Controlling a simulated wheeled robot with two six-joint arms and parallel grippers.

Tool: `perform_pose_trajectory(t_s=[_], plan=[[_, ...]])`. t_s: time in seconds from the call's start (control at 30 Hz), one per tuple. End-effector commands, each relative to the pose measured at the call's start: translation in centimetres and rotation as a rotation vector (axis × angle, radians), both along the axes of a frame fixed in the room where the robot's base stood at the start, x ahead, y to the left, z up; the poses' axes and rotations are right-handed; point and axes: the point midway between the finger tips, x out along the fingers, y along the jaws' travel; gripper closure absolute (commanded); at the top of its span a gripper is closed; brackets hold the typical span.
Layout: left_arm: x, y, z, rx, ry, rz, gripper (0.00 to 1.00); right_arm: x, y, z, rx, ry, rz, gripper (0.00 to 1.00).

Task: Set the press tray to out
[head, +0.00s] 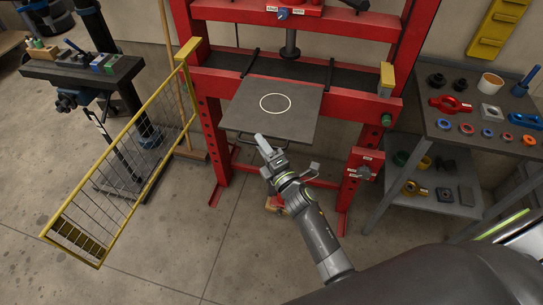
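The press tray (298,122) is a flat dark grey plate with a white ring drawn on it. It lies level in the red press (205,85) and juts out in front of the press bed. A thin dark handle (240,140) runs below its front edge. My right gripper (262,143) is at the front edge, over the handle line, with its fingertips close to or touching it. The fingers overlap in this view, so I cannot tell whether they are closed around the handle. My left gripper is not in view.
A yellow-framed mesh guard (118,178) stands open at the left of the press. A grey workbench (455,125) with rings and small parts stands on the right. A red box with a lever (365,163) sits on the right press leg. The floor in front is clear.

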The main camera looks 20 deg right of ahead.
Motion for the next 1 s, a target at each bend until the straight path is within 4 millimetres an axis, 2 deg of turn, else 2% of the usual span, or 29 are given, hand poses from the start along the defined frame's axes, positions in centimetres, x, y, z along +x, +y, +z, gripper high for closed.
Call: perform_pose_trajectory(t_s=[0.17, 0.7, 0.9, 1.0], plan=[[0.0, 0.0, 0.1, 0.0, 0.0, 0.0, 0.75, -1.9, -0.4, -0.3, -0.001, 0.003, -0.002, 0.68], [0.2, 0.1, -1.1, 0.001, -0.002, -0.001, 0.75, -12.6, -2.5, -2.1, -0.001, 0.004, -0.001, 0.68], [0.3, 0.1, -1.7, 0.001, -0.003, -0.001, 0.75, -15.5, -3.1, -2.3, 0.0, 0.002, 0.0, 0.68], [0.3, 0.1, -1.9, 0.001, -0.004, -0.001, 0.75, -16.3, -3.2, -2.4, 0.001, 0.001, 0.0, 0.68]])
